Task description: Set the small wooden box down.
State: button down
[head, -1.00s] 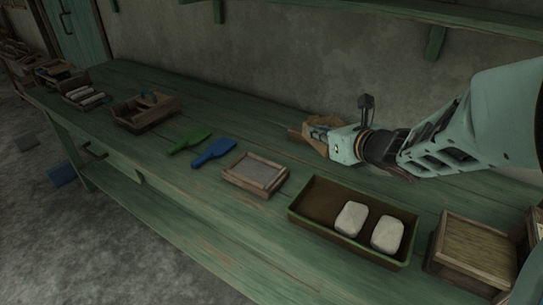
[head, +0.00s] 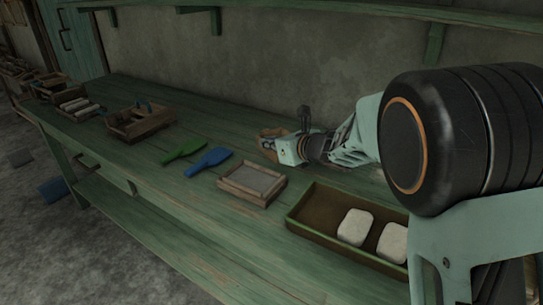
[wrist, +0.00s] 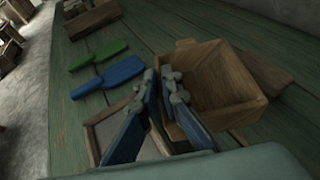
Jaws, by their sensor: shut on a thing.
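The small wooden box (wrist: 222,84) is open-topped and tilted in the wrist view, with its hollow inside showing. My gripper (wrist: 164,78) is shut on its near wall. In the head view the box (head: 268,144) is mostly hidden behind my gripper (head: 284,147), over the back part of the green bench. I cannot tell whether the box touches the bench top.
A framed grey tray (head: 252,181) and green and blue paddles (head: 184,151) (head: 208,162) lie left of the gripper. A long brown tray (head: 310,227) with two pale blocks is in front. A toolbox (head: 139,122) stands farther left. A wooden piece (wrist: 262,72) lies behind the box.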

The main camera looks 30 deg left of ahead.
aim_at(268, 156)
jog(key=shift+w+a+f, duration=0.25)
jog(key=shift+a+f, duration=0.2)
jog(key=shift+f, duration=0.15)
jog(key=shift+w+a+f, duration=0.2)
jog(key=shift+a+f, duration=0.2)
jog(key=shift+f, duration=0.2)
jog(key=shift+w+f+b, duration=0.1)
jog(key=shift+f+b, duration=0.5)
jog(key=shift+f, duration=0.9)
jog(key=shift+f, duration=0.2)
jog(key=c, duration=2.1)
grip_release()
jog(key=shift+r, duration=0.1)
